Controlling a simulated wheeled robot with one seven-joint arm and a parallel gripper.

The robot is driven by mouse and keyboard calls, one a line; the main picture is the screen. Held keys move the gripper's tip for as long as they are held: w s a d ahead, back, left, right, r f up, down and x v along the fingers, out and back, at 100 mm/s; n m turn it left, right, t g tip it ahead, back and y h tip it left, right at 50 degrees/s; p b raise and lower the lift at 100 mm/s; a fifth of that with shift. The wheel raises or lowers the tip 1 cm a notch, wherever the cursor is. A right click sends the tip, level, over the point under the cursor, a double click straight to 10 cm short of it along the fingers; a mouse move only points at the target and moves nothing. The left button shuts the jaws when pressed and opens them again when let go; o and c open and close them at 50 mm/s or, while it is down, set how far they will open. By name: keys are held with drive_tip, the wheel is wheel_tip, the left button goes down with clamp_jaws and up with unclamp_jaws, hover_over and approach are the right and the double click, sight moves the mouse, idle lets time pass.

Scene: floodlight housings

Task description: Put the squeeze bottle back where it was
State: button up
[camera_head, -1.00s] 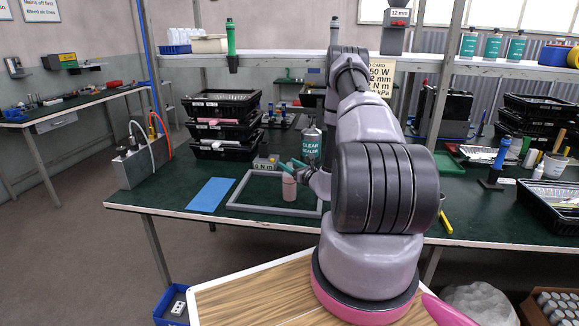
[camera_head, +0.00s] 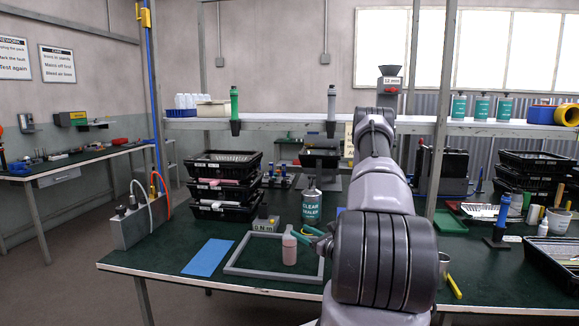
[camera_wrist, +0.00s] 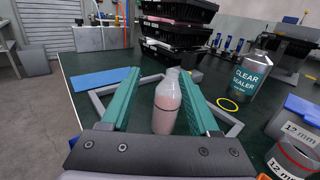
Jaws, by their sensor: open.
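The squeeze bottle (camera_head: 289,249), pinkish with a pale cap, stands upright on the green bench, inside the right part of a grey rectangular frame (camera_head: 238,270). The bottle also shows in the wrist view (camera_wrist: 166,108). My gripper (camera_head: 310,236) has green fingers and is just right of the bottle in the head view. In the wrist view my gripper (camera_wrist: 158,72) is open, with the bottle showing between its two fingers. I see no clear contact between finger and bottle.
A blue mat (camera_head: 208,257) lies left of the frame. A clear sealer can (camera_head: 311,207) stands behind it, with a yellow ring (camera_wrist: 228,105) nearby. Stacked black trays (camera_head: 222,184) stand behind the frame.

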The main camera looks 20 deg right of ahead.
drive_tip(key=s+a+r+n+g+y, duration=0.2)
drive_tip(key=a+r+n+g+y, duration=0.3)
drive_tip(key=a+r+n, duration=0.35)
drive_tip(key=s+a+r+n+g+y, duration=0.2)
drive_tip(key=a+r+n+g+y, duration=0.3)
drive_tip(key=a+r, duration=0.5)
drive_tip(key=s+a+r+n+g+h, duration=0.4)
drive_tip(key=s+a+r+n+g, duration=0.15)
drive_tip(key=s+r+n, duration=0.45)
drive_tip(key=s+d+r+n+t+h, duration=0.4)
drive_tip(key=s+r+h, duration=0.5)
drive_tip(key=s, duration=0.3)
drive_tip(key=shift+d+n+t, duration=0.35)
drive_tip(key=shift+d+t, duration=0.3)
drive_tip(key=shift+d, duration=0.05)
